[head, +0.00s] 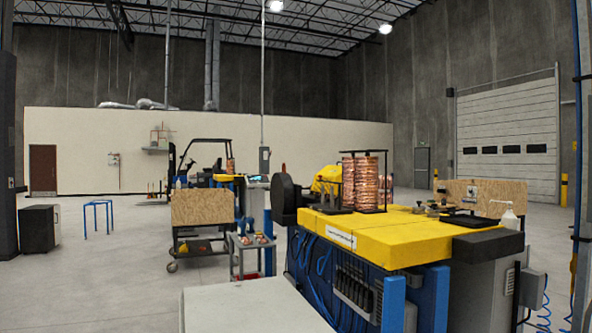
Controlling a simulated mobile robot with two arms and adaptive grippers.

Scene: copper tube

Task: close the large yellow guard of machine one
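A machine with a blue frame (393,299) stands at the right in the head view. A large flat yellow cover (408,246) lies along its top, with a white label on its front face. A smaller rounded yellow part (328,176) shows behind it, next to a dark round wheel (286,194). I cannot tell which yellow part is the guard of machine one, nor whether it is open. Neither of my grippers is in view.
A pale flat surface (255,308) fills the near foreground. A wood-panelled cart (201,208) and small grey cart (250,243) stand left; floor farther left is mostly clear.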

